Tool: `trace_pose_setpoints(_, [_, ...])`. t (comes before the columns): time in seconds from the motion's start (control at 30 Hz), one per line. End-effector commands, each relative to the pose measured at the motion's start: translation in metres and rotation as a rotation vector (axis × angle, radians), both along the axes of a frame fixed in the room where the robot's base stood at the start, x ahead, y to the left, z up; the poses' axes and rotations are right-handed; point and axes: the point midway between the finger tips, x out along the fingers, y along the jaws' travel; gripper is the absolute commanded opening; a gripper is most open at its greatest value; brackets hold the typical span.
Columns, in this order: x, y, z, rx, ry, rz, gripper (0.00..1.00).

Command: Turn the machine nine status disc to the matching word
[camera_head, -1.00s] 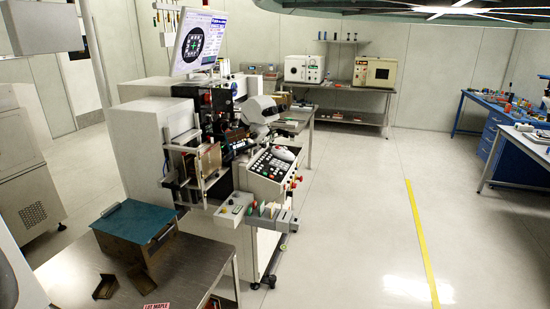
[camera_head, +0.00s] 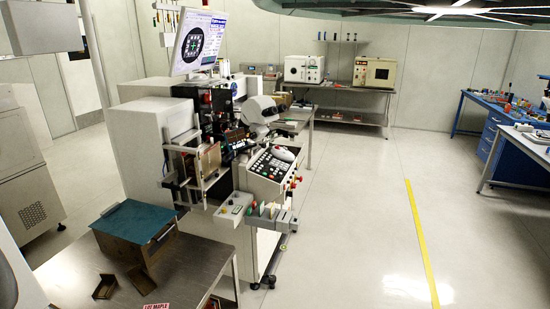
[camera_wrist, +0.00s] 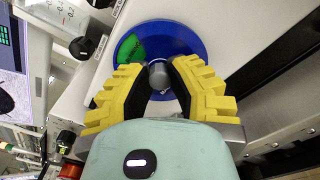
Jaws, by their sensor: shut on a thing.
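The blue status disc (camera_wrist: 190,37) fills the top middle of the wrist view, mounted on a pale panel. A green sector (camera_wrist: 131,47) shows on its left side, with dark lettering too small to read. A grey round knob (camera_wrist: 160,73) stands out from the disc. My gripper (camera_wrist: 160,78), with yellow ribbed fingers and black inner pads, is shut on the knob, one finger on each side. The fingers hide the disc's lower part. In the head view my gripper does not show, and I cannot tell which machine part the disc is on.
A black knob (camera_wrist: 80,48) sits on the panel left of the disc. A dark rail (camera_wrist: 262,90) runs at the right. In the head view, the bonding machine (camera_head: 150,135) stands beside a steel table (camera_head: 195,262) bearing a teal-topped box (camera_head: 135,222). The floor at right is clear.

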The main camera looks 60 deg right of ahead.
Motion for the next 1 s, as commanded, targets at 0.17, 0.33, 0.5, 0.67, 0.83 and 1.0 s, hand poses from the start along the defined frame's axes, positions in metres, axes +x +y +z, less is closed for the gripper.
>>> trace_pose_setpoints(0.17, [-0.0002, -0.0002, -0.0020, 0.070, 0.021, -0.001, 0.00])
trace_pose_setpoints(0.33, [-0.0001, -0.0003, -0.0024, 0.190, 0.055, 0.000, 0.00])
trace_pose_setpoints(0.5, [0.0002, -0.0009, -0.0025, 0.342, 0.098, -0.001, 0.00])
trace_pose_setpoints(0.67, [0.0005, -0.0014, -0.0029, 0.489, 0.140, -0.002, 0.00])
trace_pose_setpoints(0.83, [0.0008, -0.0022, -0.0037, 0.630, 0.182, -0.005, 0.00])
trace_pose_setpoints(1.0, [0.0009, -0.0026, -0.0042, 0.739, 0.214, -0.005, 0.00])
